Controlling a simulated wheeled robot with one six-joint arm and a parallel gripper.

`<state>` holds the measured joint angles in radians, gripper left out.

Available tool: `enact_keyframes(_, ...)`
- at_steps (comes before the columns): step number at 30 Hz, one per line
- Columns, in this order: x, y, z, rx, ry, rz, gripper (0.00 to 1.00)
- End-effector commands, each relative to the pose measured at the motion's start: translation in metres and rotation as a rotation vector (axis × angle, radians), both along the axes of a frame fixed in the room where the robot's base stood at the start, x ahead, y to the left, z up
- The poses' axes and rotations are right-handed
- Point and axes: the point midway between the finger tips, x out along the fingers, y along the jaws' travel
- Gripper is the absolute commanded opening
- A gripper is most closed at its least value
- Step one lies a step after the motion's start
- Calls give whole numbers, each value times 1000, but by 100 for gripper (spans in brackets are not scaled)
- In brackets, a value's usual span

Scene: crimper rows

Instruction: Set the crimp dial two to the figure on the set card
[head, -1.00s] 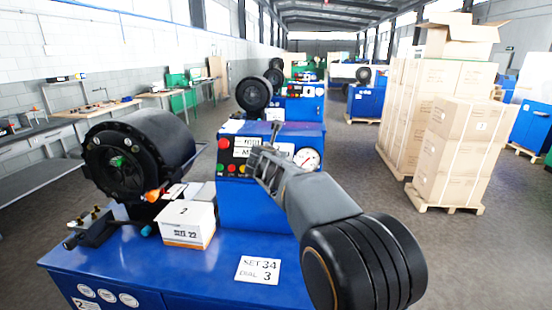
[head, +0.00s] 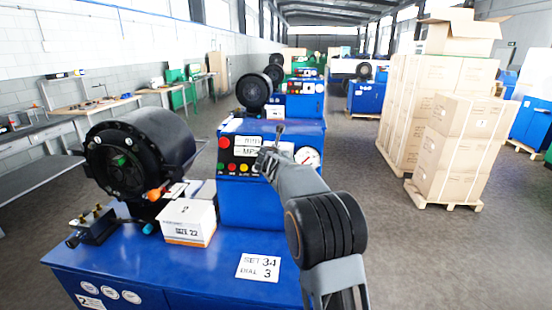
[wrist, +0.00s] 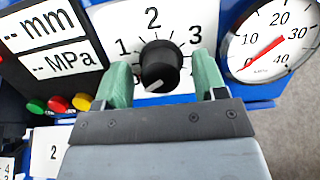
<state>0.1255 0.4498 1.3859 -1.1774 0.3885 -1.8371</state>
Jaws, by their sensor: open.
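The crimp dial is a black knob (wrist: 159,62) on a white plate marked 1, 2 and 3. Its white pointer mark faces down and slightly left, away from the figures. My gripper (wrist: 162,76) is open, with one green finger on each side of the knob; I cannot tell whether they touch it. In the head view my gripper (head: 266,158) is at the control panel and hides the dial. The set card (head: 257,267) lies on the blue bench top and reads SET 34, DIAL 3. A label with a 2 (head: 88,302) is on the bench front.
A gauge (wrist: 272,45) is right of the dial, its red needle near 0. Displays (wrist: 55,40) with dashes, mm and MPa, are left, above coloured buttons (wrist: 58,104). A white box (head: 188,222) and the black crimper head (head: 140,150) stand left. Stacked cartons (head: 455,140) stand right.

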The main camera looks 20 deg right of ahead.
Motion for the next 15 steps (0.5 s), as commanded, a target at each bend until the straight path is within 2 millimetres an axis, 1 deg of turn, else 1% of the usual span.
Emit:
enact_keyframes(2, 0, 0, 0, 0, 0, 0, 65)
enact_keyframes(15, 0, 0, 0, 0, 0, 0, 22)
